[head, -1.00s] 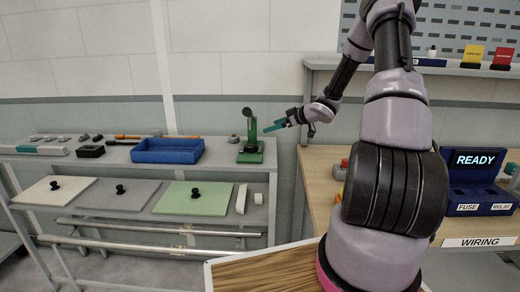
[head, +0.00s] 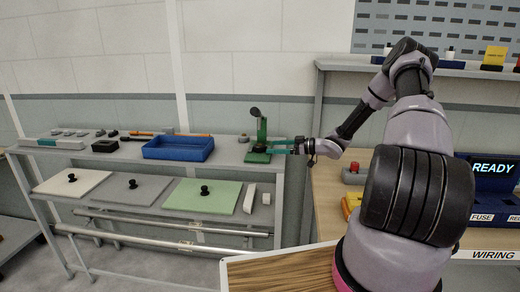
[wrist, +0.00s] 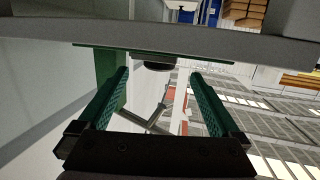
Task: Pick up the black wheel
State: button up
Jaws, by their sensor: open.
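A green stand (head: 262,131) with an upright post and a flat base stands at the right end of the grey shelf. A small dark disc, which looks like the black wheel (wrist: 153,66), sits on the stand's green base plate in the upside-down wrist view. I cannot tell the exact gap.
The stand's green post (wrist: 108,75) is close to the left finger. A blue tray (head: 180,148) lies left of the stand. The workbench (head: 325,185) is to the right. Panels with black knobs (head: 203,196) lie on the lower shelf.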

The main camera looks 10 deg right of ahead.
aim_at(260, 148)
jog(key=x, duration=0.5)
jog(key=shift+r, duration=0.15)
jog(key=c, duration=1.5)
